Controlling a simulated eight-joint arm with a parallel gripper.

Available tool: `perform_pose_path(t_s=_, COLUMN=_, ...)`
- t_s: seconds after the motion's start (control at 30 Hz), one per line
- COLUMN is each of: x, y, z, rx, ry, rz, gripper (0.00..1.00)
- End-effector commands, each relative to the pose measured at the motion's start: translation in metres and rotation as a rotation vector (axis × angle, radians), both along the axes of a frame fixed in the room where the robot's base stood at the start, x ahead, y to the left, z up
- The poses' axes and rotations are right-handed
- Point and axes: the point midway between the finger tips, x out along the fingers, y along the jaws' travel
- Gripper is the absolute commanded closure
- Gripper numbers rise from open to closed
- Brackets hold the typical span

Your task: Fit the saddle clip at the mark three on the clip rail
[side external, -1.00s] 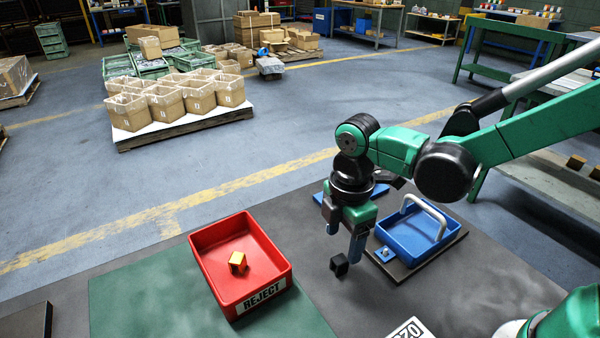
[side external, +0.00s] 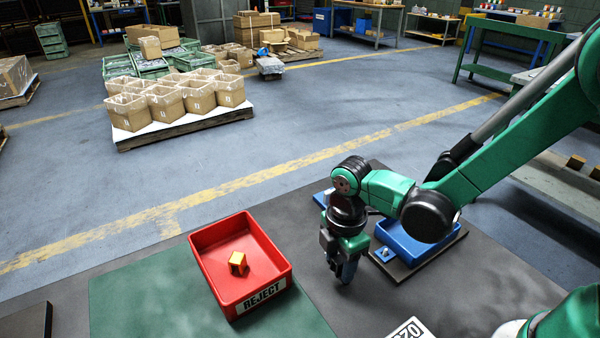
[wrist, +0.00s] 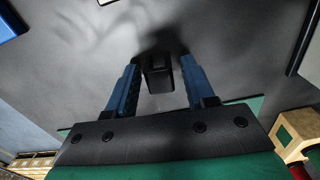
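My gripper (side external: 345,277) points down over the dark work surface, between the red tray and the blue tray. In the wrist view my gripper (wrist: 159,72) has its two blue fingers apart. A small black block (wrist: 158,80) shows between them, with a gap on both sides. It may be the saddle clip, but its shape is too dark to tell. In the side view the gripper hides this block. I cannot make out a clip rail or a mark three in either view.
A blue tray (side external: 393,236) on a dark base is close on the right. A white printed card (side external: 410,329) lies at the front.

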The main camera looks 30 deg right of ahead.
Motion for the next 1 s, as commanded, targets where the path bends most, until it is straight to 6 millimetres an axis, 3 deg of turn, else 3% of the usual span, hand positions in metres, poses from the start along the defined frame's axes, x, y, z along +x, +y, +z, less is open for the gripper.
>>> perform_pose_path(t_s=0.03, x=0.0, y=0.0, z=0.0, rx=0.0, ry=0.0, rz=0.0, gripper=0.68)
perform_pose_path(t_s=0.13, x=0.0, y=0.0, z=0.0, rx=0.0, ry=0.0, rz=0.0, gripper=0.97)
perform_pose_path(t_s=0.17, x=0.0, y=0.0, z=0.0, rx=0.0, ry=0.0, rz=0.0, gripper=1.0)
perform_pose_path(t_s=0.67, x=0.0, y=0.0, z=0.008, rx=0.0, ry=0.0, rz=0.0, gripper=1.0)
perform_pose_path(t_s=0.83, x=-0.001, y=0.0, z=0.031, rx=0.0, ry=0.0, rz=0.0, gripper=1.0)
perform_pose_path(t_s=1.0, x=0.0, y=0.0, z=0.073, rx=0.0, ry=0.0, rz=0.0, gripper=1.0)
